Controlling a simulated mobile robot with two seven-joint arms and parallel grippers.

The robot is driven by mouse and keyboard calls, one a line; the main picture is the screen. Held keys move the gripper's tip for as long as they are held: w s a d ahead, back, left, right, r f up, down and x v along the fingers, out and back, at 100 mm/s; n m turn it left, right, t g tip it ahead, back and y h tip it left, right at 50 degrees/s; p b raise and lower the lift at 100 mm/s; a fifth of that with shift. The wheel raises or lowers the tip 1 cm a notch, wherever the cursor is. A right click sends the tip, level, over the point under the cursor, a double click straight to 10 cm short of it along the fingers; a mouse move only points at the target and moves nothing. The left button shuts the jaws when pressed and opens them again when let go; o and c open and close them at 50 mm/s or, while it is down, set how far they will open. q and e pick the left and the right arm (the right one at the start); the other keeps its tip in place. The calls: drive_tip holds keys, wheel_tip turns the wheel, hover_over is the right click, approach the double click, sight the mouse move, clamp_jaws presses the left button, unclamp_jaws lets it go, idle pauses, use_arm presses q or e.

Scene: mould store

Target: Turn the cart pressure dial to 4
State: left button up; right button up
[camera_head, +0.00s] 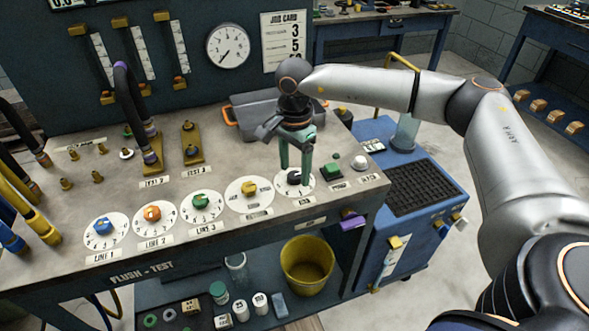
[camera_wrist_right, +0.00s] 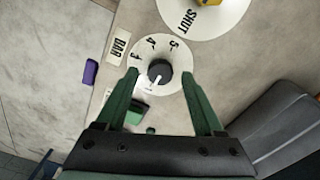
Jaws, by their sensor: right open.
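A white dial plate (camera_wrist_right: 173,53) with a round black knob (camera_wrist_right: 160,71) lies below my right gripper; the plate also shows at the right end of the dial row in the head view (camera_head: 307,187). Figures 3, 4 and 5 and a "BAR" label (camera_wrist_right: 116,49) show beside it. The knob's white pointer points down-left in the wrist view, away from the 4. My right gripper (camera_head: 294,174) points down, its green fingers open on either side of the knob, with gaps showing in the wrist view (camera_wrist_right: 160,74). My left gripper is out of view.
The blue (camera_head: 103,226), orange (camera_head: 152,213), green (camera_head: 202,202) and yellow (camera_head: 250,188) knobs stand left on the bench. A green button block (camera_head: 334,172) and a grey tray (camera_head: 245,111) are close to my gripper. A blue cart (camera_head: 385,155) stands right.

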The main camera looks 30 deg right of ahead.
drive_tip(key=shift+f, duration=0.45)
clamp_jaws()
idle(0.3)
